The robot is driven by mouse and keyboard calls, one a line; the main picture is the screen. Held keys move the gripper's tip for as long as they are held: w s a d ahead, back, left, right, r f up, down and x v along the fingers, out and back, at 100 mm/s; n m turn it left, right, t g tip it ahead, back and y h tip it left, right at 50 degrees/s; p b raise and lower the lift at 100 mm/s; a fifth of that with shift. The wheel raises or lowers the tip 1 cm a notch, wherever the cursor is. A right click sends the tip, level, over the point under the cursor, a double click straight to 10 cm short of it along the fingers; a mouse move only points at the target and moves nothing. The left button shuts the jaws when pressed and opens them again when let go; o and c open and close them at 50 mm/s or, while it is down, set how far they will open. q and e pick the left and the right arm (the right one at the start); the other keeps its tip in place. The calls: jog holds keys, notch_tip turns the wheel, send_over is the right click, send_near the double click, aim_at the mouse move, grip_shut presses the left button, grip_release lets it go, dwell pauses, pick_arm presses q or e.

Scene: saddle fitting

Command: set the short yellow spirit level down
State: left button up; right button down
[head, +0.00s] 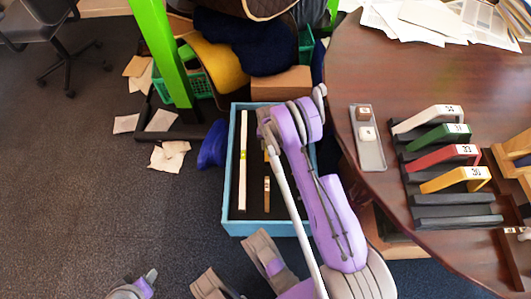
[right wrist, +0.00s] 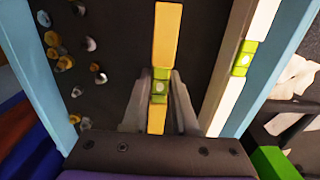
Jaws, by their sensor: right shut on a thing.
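The short yellow spirit level (right wrist: 164,35) has a green vial block at its middle. In the right wrist view it runs up the picture between the two fingers of my right gripper (right wrist: 159,92), which is shut on it around the vial. In the head view, part of the level (head: 267,190) shows beside my right forearm, over the blue-walled box (head: 229,218). The forearm hides my right fingertips there. Whether the level touches the box's dark floor I cannot tell.
A long white level (head: 243,170) lies along the box's left side, parallel to the yellow one. Several small knobs (right wrist: 64,62) lie near the opposite wall. A round table (head: 345,60) stands to the right, with numbered coloured arches on it. A green post (head: 160,50) stands behind left.

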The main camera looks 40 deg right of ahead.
notch_tip(320, 180, down, 4)
jog(key=shift+f+b, duration=0.15)
jog(key=shift+b, duration=0.4)
jog(key=c, duration=0.7)
grip_release()
jog(key=shift+f, duration=0.1)
